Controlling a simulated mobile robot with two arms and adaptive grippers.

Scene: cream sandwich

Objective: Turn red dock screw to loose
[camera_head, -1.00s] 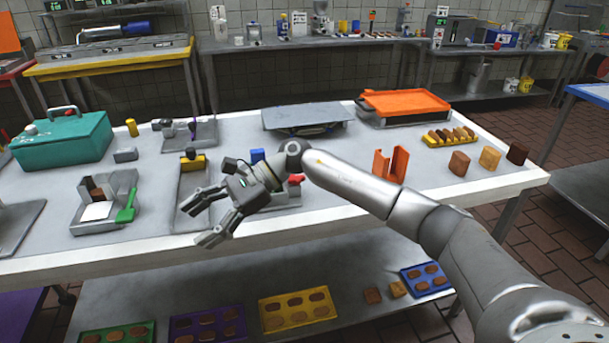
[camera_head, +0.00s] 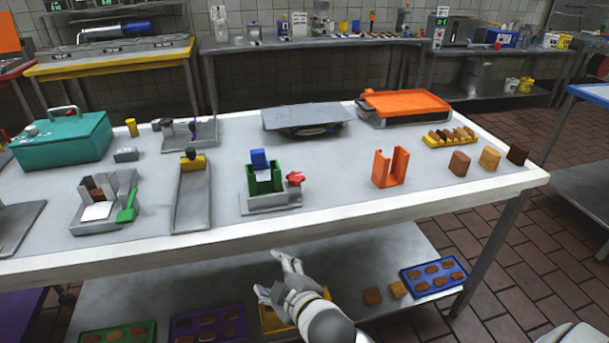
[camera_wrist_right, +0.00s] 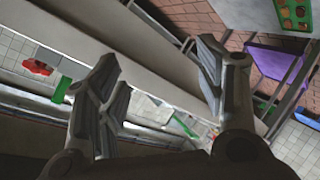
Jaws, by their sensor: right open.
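The red dock screw (camera_head: 295,178) is a red knob on the right side of a grey dock (camera_head: 272,203) on the table. The dock holds a green frame (camera_head: 265,178) with a blue block (camera_head: 259,159) at its top. In the right wrist view the red screw (camera_wrist_right: 38,67) shows at the left. My right gripper (camera_head: 270,273) is open and empty, in front of and below the table edge, nearer to me than the dock and apart from the screw. In the wrist view its fingers (camera_wrist_right: 160,75) are spread wide. My left gripper is not in view.
The table's front edge (camera_head: 350,206) lies between my right gripper and the dock. An orange bracket (camera_head: 390,168) stands to the dock's right and a grey channel with a yellow block (camera_head: 192,200) to its left. A lower shelf holds several trays, including a blue one (camera_head: 433,277).

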